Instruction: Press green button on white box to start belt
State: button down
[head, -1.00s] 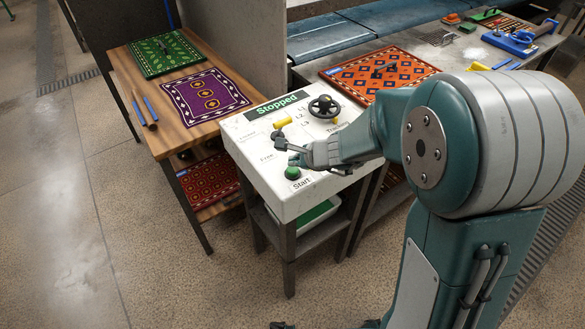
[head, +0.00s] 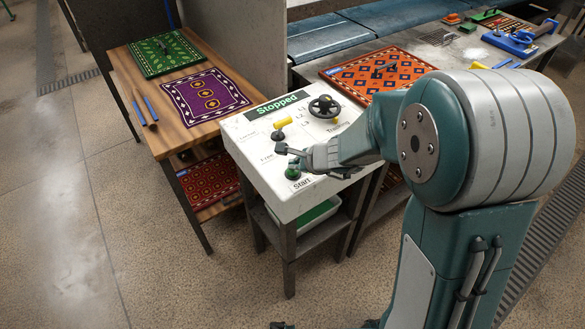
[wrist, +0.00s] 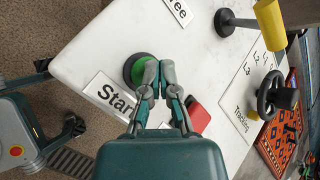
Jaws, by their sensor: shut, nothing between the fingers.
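The white box (head: 253,165) stands on a dark stand, with a green sign reading "Stopped" (head: 277,104) at its far edge. The green button (head: 292,174) sits by the "Start" label at the near edge, and it also shows in the wrist view (wrist: 132,70). My gripper (head: 288,157) is shut and empty, low over the box top at the button. In the wrist view my fingertips (wrist: 152,68) are together and overlap the button's right side. I cannot tell whether they touch it.
A red button (wrist: 200,116) lies right of my fingers in the wrist view. A yellow-handled lever (head: 283,122) and a black handwheel (head: 324,106) stand farther back on the box. A wooden table (head: 150,105) with rugs is at left.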

jog(key=shift+f, duration=0.3)
dwell(0.5)
jog(key=shift+r, duration=0.95)
jog(key=shift+r, duration=0.1)
jog(key=shift+r, duration=2.45)
